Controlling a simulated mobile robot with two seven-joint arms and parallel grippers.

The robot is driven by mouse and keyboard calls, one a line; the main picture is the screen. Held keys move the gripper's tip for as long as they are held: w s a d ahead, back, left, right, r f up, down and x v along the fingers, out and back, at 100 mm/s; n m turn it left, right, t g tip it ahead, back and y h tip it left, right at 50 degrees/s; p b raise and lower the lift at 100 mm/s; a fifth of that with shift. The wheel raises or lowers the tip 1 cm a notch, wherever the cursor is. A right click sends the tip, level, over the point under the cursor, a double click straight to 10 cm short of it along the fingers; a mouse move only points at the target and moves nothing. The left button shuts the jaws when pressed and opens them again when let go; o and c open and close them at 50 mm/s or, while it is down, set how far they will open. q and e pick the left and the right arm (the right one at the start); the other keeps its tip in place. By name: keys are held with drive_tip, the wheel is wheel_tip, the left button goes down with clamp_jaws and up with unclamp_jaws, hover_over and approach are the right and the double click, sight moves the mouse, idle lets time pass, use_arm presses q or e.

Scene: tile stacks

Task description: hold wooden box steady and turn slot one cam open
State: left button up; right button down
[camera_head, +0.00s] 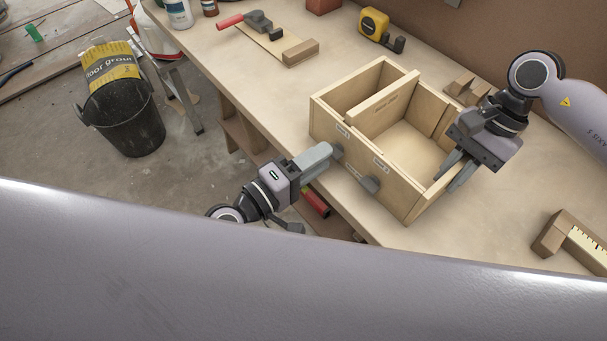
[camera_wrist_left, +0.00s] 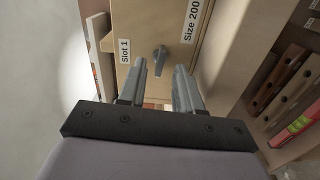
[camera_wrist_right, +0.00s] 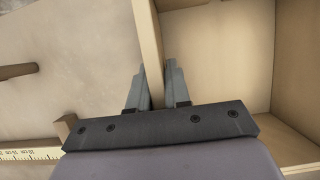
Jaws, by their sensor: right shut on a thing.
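The open-topped wooden box (camera_head: 401,192) stands on the workbench. Its front carries two grey cams, one (camera_head: 337,151) beside my left gripper (camera_head: 328,158) and another (camera_head: 370,184) further right. In the left wrist view a small grey cam (camera_wrist_left: 160,56) sits near the "Slot 1" label (camera_wrist_left: 125,51). My left gripper (camera_wrist_left: 161,70) is open there, its fingertips on either side of the cam, with no visible grip on it. My right gripper (camera_head: 455,172) is shut on the box's right-hand wall; the right wrist view shows the wall (camera_wrist_right: 148,40) between its fingers (camera_wrist_right: 157,75).
A wooden piece with a ruler (camera_head: 552,234) lies at right. A black bucket (camera_head: 124,118) stands on the floor.

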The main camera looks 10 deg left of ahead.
use_arm(q)
drive_tip(key=v, duration=1)
use_arm(e)
drive_tip(key=c, duration=1)
unclamp_jaws()
